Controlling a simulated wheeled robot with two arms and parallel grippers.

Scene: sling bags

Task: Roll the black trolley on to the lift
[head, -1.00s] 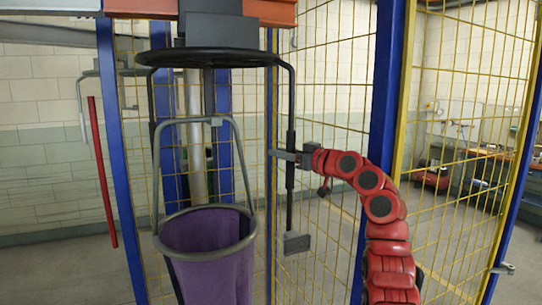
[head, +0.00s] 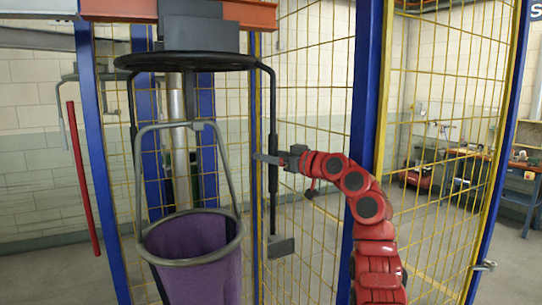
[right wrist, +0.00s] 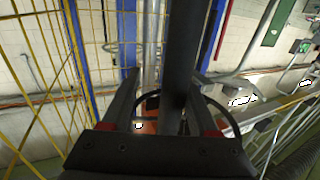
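The black trolley (head: 186,61) hangs from an orange rail section (head: 262,16) by a grey block. It has a flat black disc and dark rods hanging down at both sides. A purple bag (head: 208,268) with a grey rim and bail hangs in front of it. My right gripper (head: 262,157) is at the trolley's right-hand rod (head: 273,190). In the right wrist view a dark bar (right wrist: 181,60) passes between its fingers, with a gap beside the left finger; it looks open around the rod. My left gripper is out of view. I cannot pick out the lift with certainty.
Blue posts (head: 104,170) and yellow mesh fencing (head: 317,90) stand close behind and right of the trolley. A red bar (head: 84,180) hangs from a hook at left. A workbench (head: 470,155) stands beyond the fence at right.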

